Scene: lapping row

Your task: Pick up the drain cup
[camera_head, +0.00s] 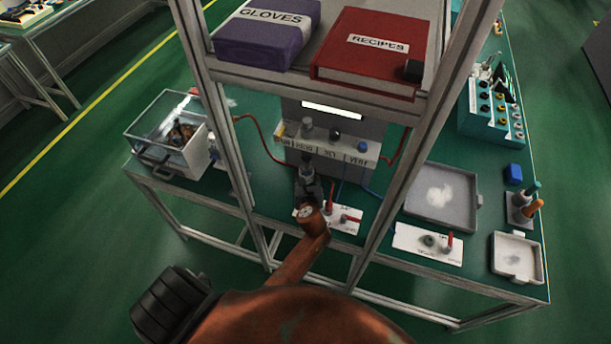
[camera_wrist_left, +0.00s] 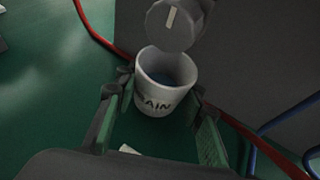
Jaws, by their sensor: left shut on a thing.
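The drain cup (camera_wrist_left: 163,98) is a white, round, open-topped cup with dark lettering, of which "AIN" shows, and a dark bluish inside. In the left wrist view it stands between the two fingers of my left gripper (camera_wrist_left: 161,90), which is shut on it. A grey round knob-like part (camera_wrist_left: 178,22) with a pale mark is just above and behind the cup's rim. In the head view my left gripper (camera_head: 307,174) is in front of the grey cabinet, and I cannot make out the cup there.
The grey cabinet (camera_head: 330,126) has red and blue hoses. Frame posts flank my arm, with a shelf above holding a purple gloves box (camera_head: 266,42) and a red recipes book (camera_head: 372,58). A clear box (camera_head: 168,135) stands left; a grey tray (camera_head: 440,196) lies right.

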